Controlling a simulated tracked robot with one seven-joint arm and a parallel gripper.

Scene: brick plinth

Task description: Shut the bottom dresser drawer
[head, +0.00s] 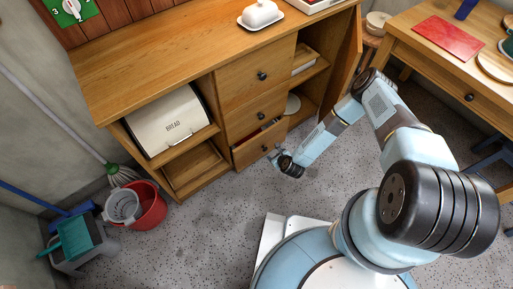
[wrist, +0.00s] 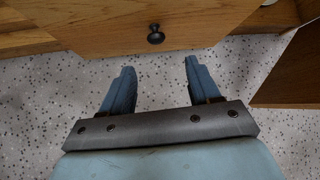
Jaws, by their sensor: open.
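The wooden dresser (head: 150,57) has a middle column of drawers with dark round knobs. Its bottom drawer (head: 250,150) stands partly pulled out, with a dark gap and something reddish showing above its front. My gripper (head: 277,155) is close to the right part of that drawer's front, low over the floor. In the wrist view, my gripper (wrist: 157,66) is open and empty, its two fingers apart and pointing at the drawer front (wrist: 100,30). The black knob (wrist: 155,35) lies ahead, between the finger directions. Fingers and knob look apart.
An open dresser door (head: 345,55) stands to the right of the drawers. A bread box (head: 168,120) sits in the left compartment. A red bucket (head: 152,208) and a teal dustpan (head: 75,238) are at left. A desk (head: 430,60) is at right. Speckled floor in front is clear.

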